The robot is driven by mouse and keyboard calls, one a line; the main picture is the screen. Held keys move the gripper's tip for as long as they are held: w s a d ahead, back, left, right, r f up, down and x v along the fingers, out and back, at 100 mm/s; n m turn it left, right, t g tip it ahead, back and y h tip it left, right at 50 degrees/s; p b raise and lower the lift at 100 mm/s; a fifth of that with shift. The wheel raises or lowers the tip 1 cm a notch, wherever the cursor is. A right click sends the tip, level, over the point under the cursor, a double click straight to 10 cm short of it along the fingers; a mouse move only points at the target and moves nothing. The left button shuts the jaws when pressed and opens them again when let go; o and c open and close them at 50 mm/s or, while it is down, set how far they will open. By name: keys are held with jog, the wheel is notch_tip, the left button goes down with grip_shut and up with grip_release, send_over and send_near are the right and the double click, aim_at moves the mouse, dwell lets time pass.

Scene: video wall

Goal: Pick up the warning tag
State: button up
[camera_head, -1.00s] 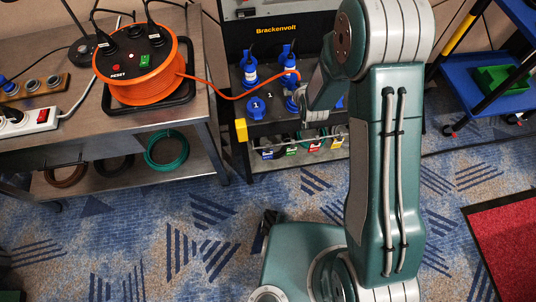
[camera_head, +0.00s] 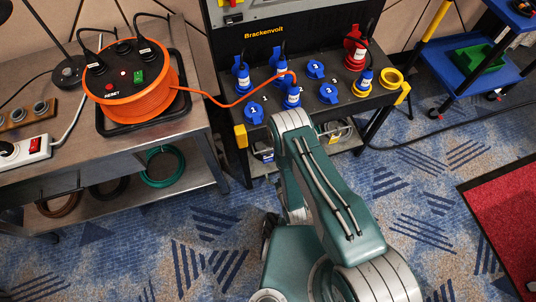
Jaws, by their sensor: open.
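I cannot make out a warning tag in the head view. My gripper is not visible. My own arm reaches up from the lower right to a bend in front of the black Brackenvolt unit (camera_head: 283,38), and it covers part of the unit's lower shelf. Small items on the lower shelf (camera_head: 262,152) are partly hidden by my arm and too small to identify.
A metal bench (camera_head: 180,140) at left holds an orange cable reel (camera_head: 130,90) and a white power strip (camera_head: 25,150). An orange cable (camera_head: 225,104) runs from the reel to the unit. A blue cart (camera_head: 490,65) with a green bin (camera_head: 477,60) stands right. Patterned carpet and a red mat (camera_head: 505,225) lie in front.

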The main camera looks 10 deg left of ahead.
aim_at(268, 159)
jog(key=x, duration=0.5)
jog(key=shift+s+f, duration=0.2)
jog(key=shift+f, duration=0.15)
jog(key=shift+a+x, duration=0.2)
jog(key=shift+x, duration=2.6)
jog(key=shift+s+f, duration=0.1)
jog(key=shift+s, duration=0.1)
jog(key=c, duration=1)
